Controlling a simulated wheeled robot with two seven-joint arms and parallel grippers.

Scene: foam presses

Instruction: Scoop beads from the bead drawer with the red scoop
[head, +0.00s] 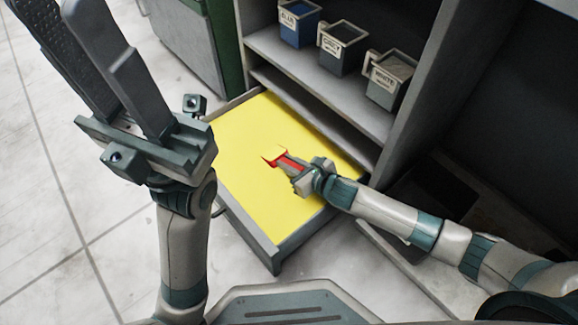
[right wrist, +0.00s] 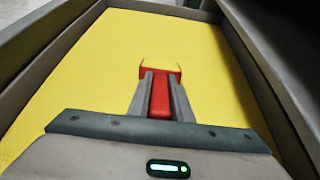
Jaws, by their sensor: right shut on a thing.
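The bead drawer (head: 269,248) is pulled out below the shelves, and yellow beads (head: 250,125) cover its inside. My right gripper (head: 283,164) is over the drawer, shut on the handle of the red scoop (head: 287,160). In the right wrist view, the scoop (right wrist: 160,98) lies between the two fingers, pointing away from the palm. Only red edges of its bowl show, with yellow between them; I cannot tell whether the bowl is sunk in the beads or holds some. My left gripper (head: 80,20) is raised at the upper left, empty, its fingers apart.
Three bins stand on the shelf above the drawer: a blue one (head: 299,24), a grey one (head: 342,50) and a whitish-labelled one (head: 391,80). The shelf edge (head: 320,95) overhangs the drawer's back. The tiled floor (head: 80,220) at left is clear.

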